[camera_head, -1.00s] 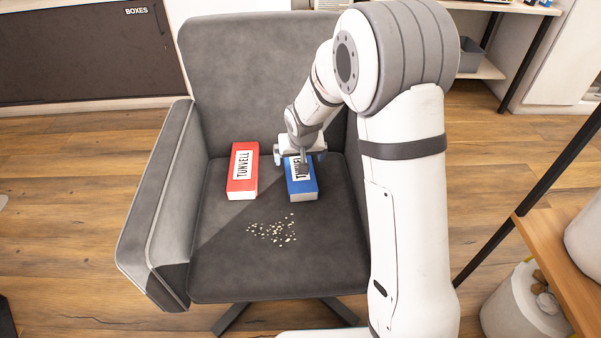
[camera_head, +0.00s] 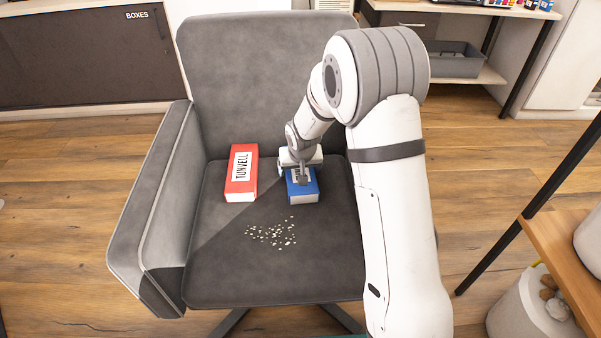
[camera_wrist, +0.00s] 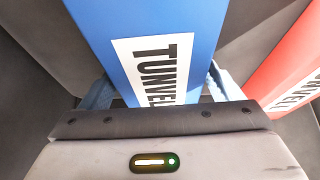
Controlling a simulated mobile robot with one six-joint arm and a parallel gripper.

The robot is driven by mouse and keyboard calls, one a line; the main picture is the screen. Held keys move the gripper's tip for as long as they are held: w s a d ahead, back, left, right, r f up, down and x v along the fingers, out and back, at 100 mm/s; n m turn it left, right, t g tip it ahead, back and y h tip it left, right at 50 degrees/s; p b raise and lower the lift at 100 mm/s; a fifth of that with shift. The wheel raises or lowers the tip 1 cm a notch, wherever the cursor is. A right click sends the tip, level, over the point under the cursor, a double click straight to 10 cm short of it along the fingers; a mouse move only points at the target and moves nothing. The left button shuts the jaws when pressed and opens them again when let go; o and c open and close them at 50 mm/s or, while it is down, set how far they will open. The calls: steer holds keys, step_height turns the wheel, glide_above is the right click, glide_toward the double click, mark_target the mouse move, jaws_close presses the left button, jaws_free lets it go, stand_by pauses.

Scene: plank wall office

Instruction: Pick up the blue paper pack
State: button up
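The blue paper pack (camera_head: 302,190) lies on the grey chair seat with its white TUNVELL label up. My gripper (camera_head: 300,178) is over its far part and covers some of the label. In the wrist view, the pack (camera_wrist: 190,25) runs between the two pale blue fingers of my gripper (camera_wrist: 160,90), one along each long side. The fingers are very close to the sides; I cannot tell whether they press on them. No lift off the seat shows.
A red TUNVELL pack (camera_head: 242,173) lies on the seat left of the blue one, and also shows in the wrist view (camera_wrist: 292,70). Pale crumbs (camera_head: 270,233) are scattered on the front seat. The chair backrest (camera_head: 265,80) rises behind; its armrest (camera_head: 150,210) is at left.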

steer(key=c, duration=1)
steer(key=shift+o, duration=0.2)
steer(key=shift+r, duration=0.1)
